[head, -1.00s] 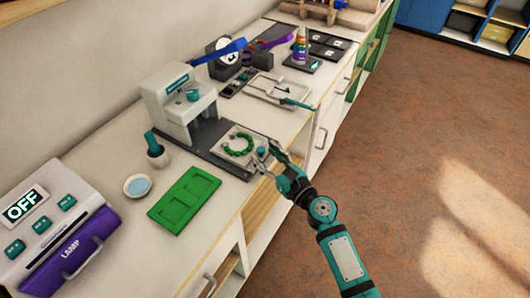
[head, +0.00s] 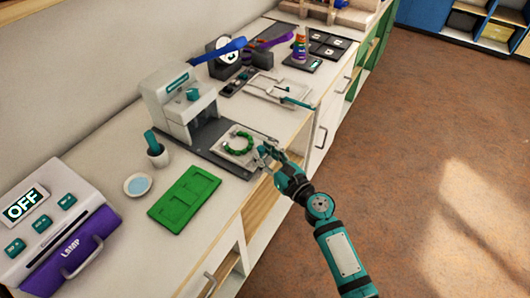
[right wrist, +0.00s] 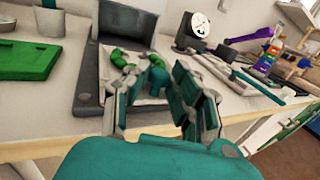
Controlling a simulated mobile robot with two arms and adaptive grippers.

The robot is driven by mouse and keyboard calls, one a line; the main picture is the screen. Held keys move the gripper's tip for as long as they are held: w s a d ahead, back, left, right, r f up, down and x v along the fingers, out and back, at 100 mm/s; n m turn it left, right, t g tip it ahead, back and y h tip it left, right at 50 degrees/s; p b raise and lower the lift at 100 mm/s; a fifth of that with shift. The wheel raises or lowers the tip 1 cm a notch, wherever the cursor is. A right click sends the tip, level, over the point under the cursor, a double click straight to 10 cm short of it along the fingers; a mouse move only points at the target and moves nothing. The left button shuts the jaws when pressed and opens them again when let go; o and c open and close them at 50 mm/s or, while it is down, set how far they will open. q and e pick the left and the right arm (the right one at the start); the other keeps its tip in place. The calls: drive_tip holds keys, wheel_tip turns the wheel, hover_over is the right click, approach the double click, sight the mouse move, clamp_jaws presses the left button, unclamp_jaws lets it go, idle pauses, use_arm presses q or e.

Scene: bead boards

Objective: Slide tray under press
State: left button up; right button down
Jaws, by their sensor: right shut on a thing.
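The tray (head: 226,157) is a small pale square plate with a ring of green beads (head: 239,143) on it. It lies on the dark base (head: 213,134) of the press (head: 178,103), in front of the press head rather than beneath it. My right gripper (head: 267,155) is at the tray's near right edge, shut on the tray there. In the right wrist view my fingers (right wrist: 157,85) hide part of the tray and beads (right wrist: 124,58). My left gripper is not in view.
A green board (head: 184,199), a small dish (head: 137,185) and a cup (head: 157,157) stand left of the press base. A pale tray with a teal handle (head: 296,103) lies behind, to the right.

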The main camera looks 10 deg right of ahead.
sight(253, 148)
drive_tip(key=w+a, duration=0.2)
drive_tip(key=shift+a, duration=0.35)
drive_tip(key=shift+w+a, duration=0.2)
drive_tip(key=c, duration=1.1)
unclamp_jaws()
drive_tip(key=shift+c, duration=0.2)
drive_tip(key=shift+s+d, duration=0.1)
drive_tip(key=v, duration=1.2)
